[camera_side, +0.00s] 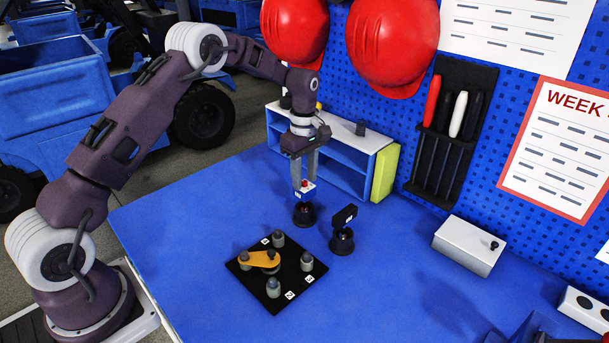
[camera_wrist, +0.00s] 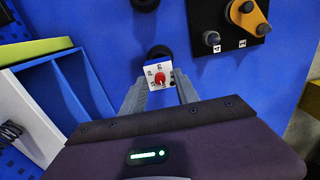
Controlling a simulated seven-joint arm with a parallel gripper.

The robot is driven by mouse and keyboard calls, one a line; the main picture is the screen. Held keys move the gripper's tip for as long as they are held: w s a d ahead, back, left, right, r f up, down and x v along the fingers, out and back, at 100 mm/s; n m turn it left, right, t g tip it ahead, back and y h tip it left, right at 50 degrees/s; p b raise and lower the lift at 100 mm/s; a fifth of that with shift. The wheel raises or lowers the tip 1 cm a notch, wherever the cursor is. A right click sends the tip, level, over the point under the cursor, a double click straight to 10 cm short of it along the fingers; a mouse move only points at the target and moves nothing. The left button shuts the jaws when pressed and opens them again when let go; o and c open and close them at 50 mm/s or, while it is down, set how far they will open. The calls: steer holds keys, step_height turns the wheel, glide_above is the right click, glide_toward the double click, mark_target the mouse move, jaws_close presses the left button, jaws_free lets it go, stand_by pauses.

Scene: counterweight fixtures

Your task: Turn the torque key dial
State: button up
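The torque key (camera_side: 305,188) has a small white head with a red dial knob on top and dark marks around it. The white face and red knob also show in the wrist view (camera_wrist: 158,76). It stands upright over a round black holder (camera_side: 304,214). My gripper (camera_side: 304,180) points down from above, its grey fingers close together on opposite sides of the white head. In the wrist view, the fingertips (camera_wrist: 160,84) flank the head with no clear gap. The exact contact is partly hidden, as is the key's lower part inside the holder.
A black-headed tool in a similar holder (camera_side: 342,238) stands close right. A black plate (camera_side: 263,292) with several grey posts and an orange arm (camera_side: 259,258) lies in front. Behind are a blue-white shelf (camera_side: 350,140) and pegboard. A white box (camera_side: 468,245) sits right; blue tabletop between is clear.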

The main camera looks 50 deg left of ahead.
steer(key=shift+c, duration=0.3)
jaws_close()
steer(key=shift+m, duration=0.7)
steer(key=m, duration=0.4)
steer(key=shift+m, duration=0.4)
steer(key=m, duration=1.3)
steer(key=shift+m, duration=0.3)
steer(key=m, duration=0.6)
steer(key=shift+m, duration=0.4)
